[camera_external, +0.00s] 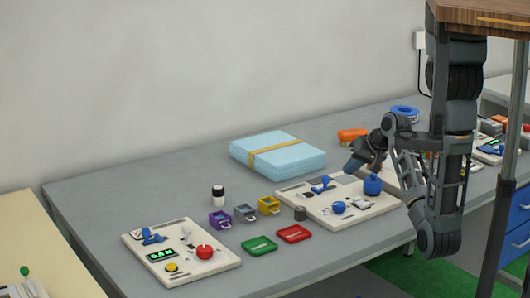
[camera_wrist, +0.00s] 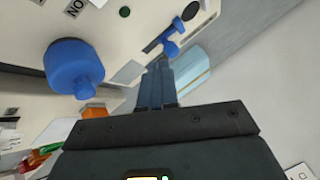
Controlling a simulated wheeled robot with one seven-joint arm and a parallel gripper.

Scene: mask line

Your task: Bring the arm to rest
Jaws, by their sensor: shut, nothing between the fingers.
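My arm hangs from a wooden overhead mount at the right of the external view and reaches left over the grey table. My gripper (camera_external: 353,166) is shut and empty, above the far side of a beige panel (camera_external: 378,214). In the wrist view the gripper fingers (camera_wrist: 160,68) lie together with nothing between them. A blue knob (camera_external: 373,185) on the panel stands close by; it shows large at the left of the wrist view (camera_wrist: 74,68). A blue lever (camera_external: 322,185) is left of the gripper. I cannot tell the exact gap to the panel.
A light blue package (camera_external: 277,155) with a yellow band lies behind the panel. A red tray (camera_external: 294,234), a green tray (camera_external: 259,246) and small coloured blocks sit left of it. Another panel (camera_external: 190,272) stands front left. The table's far left is clear.

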